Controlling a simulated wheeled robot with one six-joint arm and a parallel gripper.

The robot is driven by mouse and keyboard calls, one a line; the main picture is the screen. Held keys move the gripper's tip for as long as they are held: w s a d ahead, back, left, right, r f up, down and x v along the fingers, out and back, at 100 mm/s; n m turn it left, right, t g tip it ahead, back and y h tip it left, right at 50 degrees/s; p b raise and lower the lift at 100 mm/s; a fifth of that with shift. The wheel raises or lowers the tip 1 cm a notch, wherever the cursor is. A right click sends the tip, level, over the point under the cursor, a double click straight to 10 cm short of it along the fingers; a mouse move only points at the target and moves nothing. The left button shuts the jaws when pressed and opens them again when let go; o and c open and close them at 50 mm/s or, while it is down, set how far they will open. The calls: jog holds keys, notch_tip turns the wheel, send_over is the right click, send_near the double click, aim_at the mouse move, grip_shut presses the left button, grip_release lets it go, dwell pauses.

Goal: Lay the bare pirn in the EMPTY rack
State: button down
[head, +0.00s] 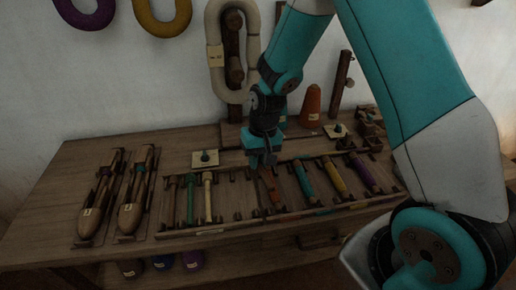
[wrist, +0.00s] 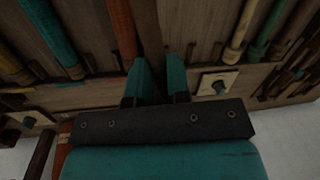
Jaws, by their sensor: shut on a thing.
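My gripper (head: 263,162) is over the middle of the long rack on the bench. In the wrist view my gripper (wrist: 160,85) is shut on a plain brown stick, which looks like the bare pirn (wrist: 149,28); its far end runs out of the picture. The left rack (head: 212,231) holds a brown, a green and a cream pirn, with a gap at its right side. The right rack (head: 345,207) holds orange, teal, yellow and purple pirns. The orange pirn (wrist: 121,28) lies close beside the held one. I cannot read which rack is labelled EMPTY.
Two wooden shuttles (head: 136,200) lie at the bench's left. A pale card with a dark knob (head: 205,158) lies behind the left rack. An orange cone (head: 311,105) and an upright wooden post (head: 341,84) stand at the back. The bench's back left is clear.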

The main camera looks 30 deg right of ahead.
aim_at(242, 190)
jog(key=w+a+m+h+p, duration=0.1)
jog(key=w+a+m+h, duration=0.1)
jog(key=a, duration=0.2)
jog(key=shift+a+f+b, duration=0.15)
jog(key=shift+f+b, duration=3.15)
jog(key=shift+f, duration=1.05)
jog(key=c, duration=0.7)
grip_release()
jog(key=shift+y, duration=0.3)
notch_tip(242, 190, up, 8)
jog(key=p, duration=0.7)
